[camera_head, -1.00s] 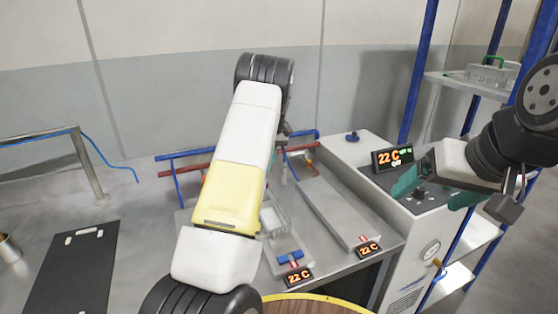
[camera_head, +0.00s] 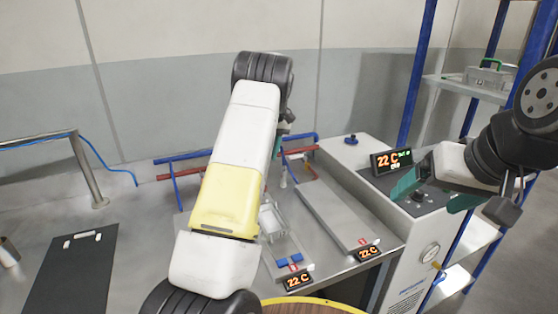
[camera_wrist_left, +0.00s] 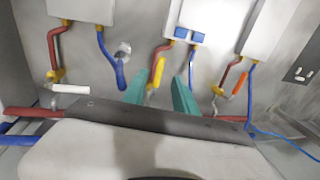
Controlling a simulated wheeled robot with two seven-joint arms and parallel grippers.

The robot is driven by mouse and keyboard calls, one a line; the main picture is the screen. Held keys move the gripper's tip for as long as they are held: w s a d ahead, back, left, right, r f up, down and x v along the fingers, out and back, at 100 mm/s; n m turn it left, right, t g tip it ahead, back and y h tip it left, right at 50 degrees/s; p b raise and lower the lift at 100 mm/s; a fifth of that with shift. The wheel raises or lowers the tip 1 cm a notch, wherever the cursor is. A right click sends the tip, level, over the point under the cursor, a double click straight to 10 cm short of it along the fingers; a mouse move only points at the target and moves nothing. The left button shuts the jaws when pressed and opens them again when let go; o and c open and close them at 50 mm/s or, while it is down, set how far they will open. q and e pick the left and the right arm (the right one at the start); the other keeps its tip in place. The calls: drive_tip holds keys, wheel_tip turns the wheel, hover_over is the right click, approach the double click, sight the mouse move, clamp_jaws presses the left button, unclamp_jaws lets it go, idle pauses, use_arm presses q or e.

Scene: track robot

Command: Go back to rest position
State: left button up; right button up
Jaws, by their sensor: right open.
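My left arm (camera_head: 235,165) reaches forward over the bench in the head view, and its gripper is mostly hidden behind its own wrist. In the left wrist view my left gripper (camera_wrist_left: 161,88) shows two green fingers, apart. A yellow valve handle (camera_wrist_left: 155,75) shows between them; they do not grip it. My right gripper (camera_head: 430,195) is at the right in the head view. Its green fingers are apart and empty, in front of the control panel (camera_head: 428,200).
Trays (camera_head: 335,205) lie on the metal bench, with red and blue pipes (camera_head: 185,177) behind. A temperature display (camera_head: 391,161) stands on the white cabinet (camera_head: 345,160). A blue-post shelf (camera_head: 465,88) is at the right. A black board (camera_head: 70,275) lies at the left.

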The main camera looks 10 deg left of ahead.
use_arm(q)
drive_tip(key=shift+w+d+r, duration=0.1)
drive_tip(key=shift+d+r, duration=0.05)
drive_tip(key=shift+r, duration=0.45)
drive_tip(key=shift+w+d+r, duration=0.1)
drive_tip(key=shift+r, duration=0.5)
drive_tip(key=s+d+r+m+t+h, duration=0.2)
drive_tip(key=s+r, duration=0.6)
drive_tip(key=s, duration=0.1)
drive_tip(key=s+d+r+m+t+h, duration=0.1)
drive_tip(key=s+d+r+t, duration=0.1)
drive_tip(key=s+r, duration=0.55)
drive_tip(key=s+d+f+m+t, duration=0.1)
drive_tip(key=s+d+m, duration=0.1)
drive_tip(key=s, duration=0.9)
drive_tip(key=s+d+f+m+t+h, duration=0.1)
drive_tip(key=s+d, duration=0.4)
drive_tip(key=s, duration=0.6)
drive_tip(key=shift+m+t, duration=0.7)
drive_tip(key=shift+m, duration=0.2)
drive_tip(key=shift+r, duration=0.1)
